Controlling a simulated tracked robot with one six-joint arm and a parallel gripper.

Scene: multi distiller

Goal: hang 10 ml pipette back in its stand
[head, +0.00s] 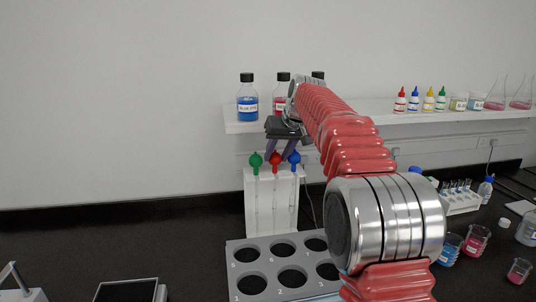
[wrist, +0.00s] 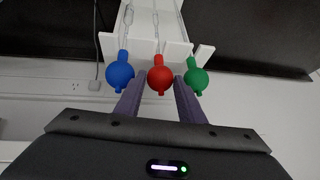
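A white pipette stand (head: 258,205) stands on the dark bench at the centre. Three pipettes hang upright in it, with a green bulb (head: 255,161), a red bulb (head: 276,160) and a blue bulb (head: 294,159). No volume marks are readable, so I cannot tell which is the 10 ml pipette. My gripper (head: 284,149) is just above the stand, pointing down. In the wrist view its two purple fingers are apart, with the red bulb (wrist: 160,79) between their tips and narrow gaps at its sides. The blue bulb (wrist: 119,76) and green bulb (wrist: 196,80) lie outside the fingers.
A shelf (head: 420,117) behind holds a blue dye bottle (head: 247,98), other bottles and several small dropper bottles. A grey rack with numbered holes (head: 240,291) is in front of the stand. Beakers (head: 475,240) and a tube rack (head: 461,201) stand at the right.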

